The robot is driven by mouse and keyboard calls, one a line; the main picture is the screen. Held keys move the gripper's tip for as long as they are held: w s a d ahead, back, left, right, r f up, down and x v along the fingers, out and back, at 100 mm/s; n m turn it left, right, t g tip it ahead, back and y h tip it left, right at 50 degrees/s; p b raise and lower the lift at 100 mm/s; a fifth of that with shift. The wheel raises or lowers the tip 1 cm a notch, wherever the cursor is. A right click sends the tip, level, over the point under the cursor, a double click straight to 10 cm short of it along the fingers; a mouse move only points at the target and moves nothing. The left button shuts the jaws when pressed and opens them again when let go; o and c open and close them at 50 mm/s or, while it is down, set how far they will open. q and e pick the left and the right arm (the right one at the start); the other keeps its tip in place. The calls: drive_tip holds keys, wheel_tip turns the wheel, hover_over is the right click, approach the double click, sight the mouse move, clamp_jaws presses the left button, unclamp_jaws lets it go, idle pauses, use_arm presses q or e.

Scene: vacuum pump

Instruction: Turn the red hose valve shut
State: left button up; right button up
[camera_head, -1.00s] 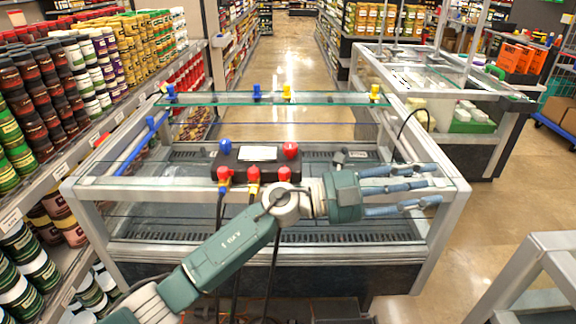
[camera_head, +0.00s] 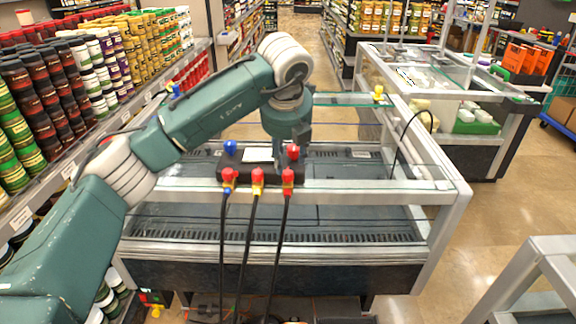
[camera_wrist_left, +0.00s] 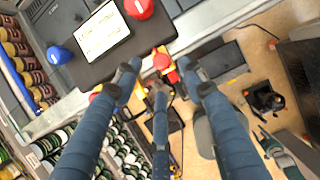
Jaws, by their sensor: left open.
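The dark manifold block (camera_head: 264,173) sits on the front rail of the glass-topped case, with a blue knob (camera_head: 230,147), a red knob (camera_head: 293,152) and a white label. Three small red hose valves line its front edge; the right one (camera_head: 288,176) is below the red knob. My left gripper (camera_head: 287,143) points down above the block's right side, its fingers partly hard to make out. In the left wrist view its fingers (camera_wrist_left: 160,72) are spread and empty, with a red valve (camera_wrist_left: 163,60) between the tips. I cannot tell whether they touch it.
Black hoses (camera_head: 281,240) hang from the valves to the floor in front of the case (camera_head: 436,250). Shelves of jars (camera_head: 40,85) stand close on the left. Another case (camera_head: 472,150) stands at the back right.

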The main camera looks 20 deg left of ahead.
sight(288, 172)
use_arm(q)
drive_tip(key=p+x, duration=0.1)
drive_tip(key=x, duration=0.5)
drive_tip(key=shift+r, duration=0.1)
clamp_jaws()
